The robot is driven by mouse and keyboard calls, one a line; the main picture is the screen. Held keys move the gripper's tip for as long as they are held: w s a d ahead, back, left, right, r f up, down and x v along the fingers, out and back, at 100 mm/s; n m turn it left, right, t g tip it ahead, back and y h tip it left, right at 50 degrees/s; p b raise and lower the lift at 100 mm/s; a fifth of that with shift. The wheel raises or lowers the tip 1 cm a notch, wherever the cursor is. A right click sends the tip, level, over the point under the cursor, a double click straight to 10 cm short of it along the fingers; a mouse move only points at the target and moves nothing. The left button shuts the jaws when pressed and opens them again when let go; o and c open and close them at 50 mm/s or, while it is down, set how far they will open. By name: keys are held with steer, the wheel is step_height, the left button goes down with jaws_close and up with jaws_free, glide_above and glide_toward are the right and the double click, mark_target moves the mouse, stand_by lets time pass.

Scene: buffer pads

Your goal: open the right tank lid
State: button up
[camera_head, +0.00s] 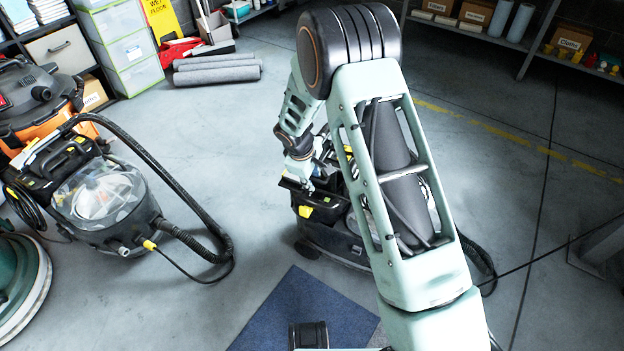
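A dark floor-cleaning machine (328,238) stands on the floor at the middle, behind my arm. A black part with yellow tabs (320,206) shows on its upper left side. I cannot tell for sure whether this is the right tank lid, or whether a lid is open or shut. My gripper (306,178) is low over the machine's upper left side, close to this black part. Contact is not clear. My arm hides much of the machine's top and right side, and the fingers are too small and dark to read.
A second machine with a clear dome (103,192) and a black hose (190,240) stands at the left. A blue mat (285,315) lies in front. Shelves (480,38) with boxes line the back right. Grey rolls (217,70) lie at the back. Floor between the machines is mostly clear.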

steer(key=v, duration=1.1)
steer(key=shift+d+r, duration=0.1)
steer(key=shift+r, duration=0.05)
